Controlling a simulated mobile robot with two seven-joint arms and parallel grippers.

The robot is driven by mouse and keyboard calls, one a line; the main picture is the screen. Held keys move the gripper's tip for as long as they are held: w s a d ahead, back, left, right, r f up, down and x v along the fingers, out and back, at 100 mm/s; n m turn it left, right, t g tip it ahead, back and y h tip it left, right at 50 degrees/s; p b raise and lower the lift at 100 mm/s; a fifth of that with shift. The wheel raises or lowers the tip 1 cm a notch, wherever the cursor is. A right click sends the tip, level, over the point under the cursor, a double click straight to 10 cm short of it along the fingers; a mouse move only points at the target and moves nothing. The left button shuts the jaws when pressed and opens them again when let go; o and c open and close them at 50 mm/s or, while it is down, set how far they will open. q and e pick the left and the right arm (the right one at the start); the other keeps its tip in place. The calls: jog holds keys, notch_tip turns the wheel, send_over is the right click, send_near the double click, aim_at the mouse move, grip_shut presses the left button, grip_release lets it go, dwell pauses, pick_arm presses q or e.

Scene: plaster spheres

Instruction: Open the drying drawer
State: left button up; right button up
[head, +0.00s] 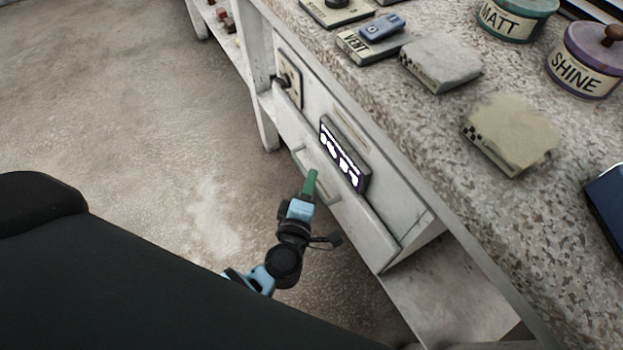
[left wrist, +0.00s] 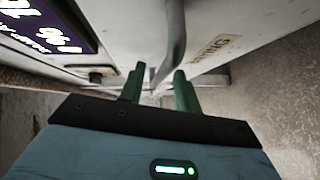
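The drying drawer (head: 375,232) is a pale, worn front in the bench side, below the worktop; I see no open gap at it. Its bar handle (head: 329,196) is grey metal and also shows in the left wrist view (left wrist: 174,40). My left gripper (head: 311,184), with green fingers, is at the handle. In the left wrist view the left gripper (left wrist: 159,88) has its fingers apart, with the bar running between them; I cannot tell whether either finger touches it. A label ending in "YING" (left wrist: 214,48) is beside the bar. My right gripper is not in view.
A dark display with white figures (head: 344,154) is mounted above the handle. A socket plate with a black knob (head: 288,79) is farther along. The speckled worktop (head: 440,125) holds plaster blocks (head: 511,133) and tubs marked MATT (head: 517,18) and SHINE (head: 585,62). Floor (head: 150,120) is clear at left.

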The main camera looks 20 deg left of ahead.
pick_arm(q)
jog(key=shift+w+a+f, duration=0.1)
jog(key=shift+w, duration=0.7)
grip_shut()
